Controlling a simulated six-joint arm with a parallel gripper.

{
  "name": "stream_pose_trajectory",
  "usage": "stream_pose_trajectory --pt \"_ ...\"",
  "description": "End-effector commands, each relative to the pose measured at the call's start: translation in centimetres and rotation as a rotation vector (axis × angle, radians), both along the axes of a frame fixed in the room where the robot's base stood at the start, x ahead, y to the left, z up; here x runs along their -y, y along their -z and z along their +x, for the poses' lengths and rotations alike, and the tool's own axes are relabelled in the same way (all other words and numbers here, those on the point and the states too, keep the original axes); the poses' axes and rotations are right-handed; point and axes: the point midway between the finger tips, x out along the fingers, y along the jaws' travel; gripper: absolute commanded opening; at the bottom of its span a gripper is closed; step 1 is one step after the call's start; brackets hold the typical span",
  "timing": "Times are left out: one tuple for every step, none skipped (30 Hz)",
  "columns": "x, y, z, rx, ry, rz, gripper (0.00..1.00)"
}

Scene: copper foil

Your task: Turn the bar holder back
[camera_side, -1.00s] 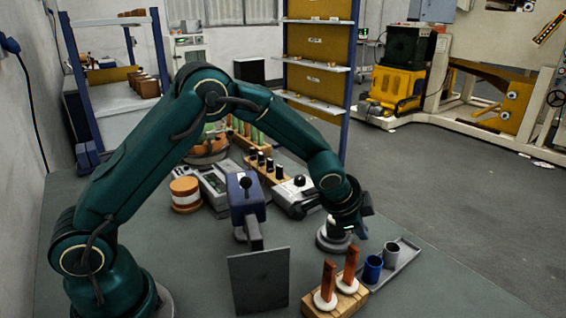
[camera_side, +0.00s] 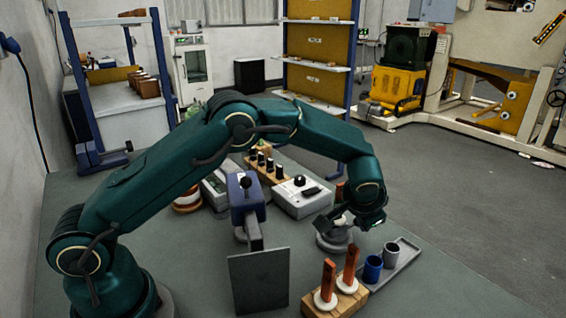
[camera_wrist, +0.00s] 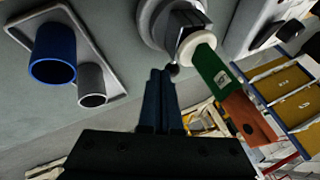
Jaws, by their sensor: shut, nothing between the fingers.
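The bar holder (camera_wrist: 176,28) is a round grey base with a metal clamp, at the top middle of the wrist view. A bar with a white collar, a green section and a copper-coloured end (camera_wrist: 242,108) extends from it toward the lower right. In the side view the holder's grey base (camera_side: 333,240) shows below my wrist, which partly hides its upper part. My gripper (camera_wrist: 160,72) is shut and empty, its dark fingertips just beside the holder's clamp. I cannot tell whether they touch. In the side view my gripper (camera_side: 338,222) is over the holder.
A grey tray (camera_side: 408,254) with a blue cup (camera_side: 372,268) and a grey cup (camera_side: 391,253) lies right of the holder. A wooden block (camera_side: 335,302) with two copper bars stands in front. A white control box (camera_side: 303,199) stands behind, left of the holder.

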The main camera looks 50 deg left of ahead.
Motion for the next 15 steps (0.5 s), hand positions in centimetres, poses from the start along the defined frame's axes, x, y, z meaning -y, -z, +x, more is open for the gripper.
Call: stream_pose_trajectory --pt "-0.05 0.06 0.15 0.0 -0.023 0.0 0.0" --pt "-0.12 0.07 0.18 -0.001 -0.039 0.0 0.0" --pt "-0.19 0.04 0.28 0.0 -0.059 0.0 0.0" --pt "-0.25 0.06 0.33 0.0 -0.074 0.0 0.0" --pt "-0.31 0.07 0.38 0.0 -0.089 0.0 0.0" --pt "-0.38 0.04 0.48 0.001 -0.108 0.0 0.0" --pt "-0.45 0.07 0.49 0.0 -0.123 0.0 0.0" --pt "-0.5 0.07 0.56 0.0 -0.138 0.0 0.0" --pt "-0.58 0.06 0.63 0.001 -0.158 0.0 0.0" --pt "-0.65 0.06 0.66 0.0 -0.173 -0.001 0.0" --pt "-0.71 0.09 0.71 0.0 -0.189 -0.001 0.0" --pt "-0.8 0.07 0.77 0.0 -0.209 -0.001 0.0" --pt "-0.85 0.07 0.83 0.001 -0.224 -0.002 0.0" --pt "-0.92 0.11 0.85 -0.001 -0.238 -0.001 0.0" --pt "-1.01 0.08 0.91 -0.001 -0.258 0.0 0.0"
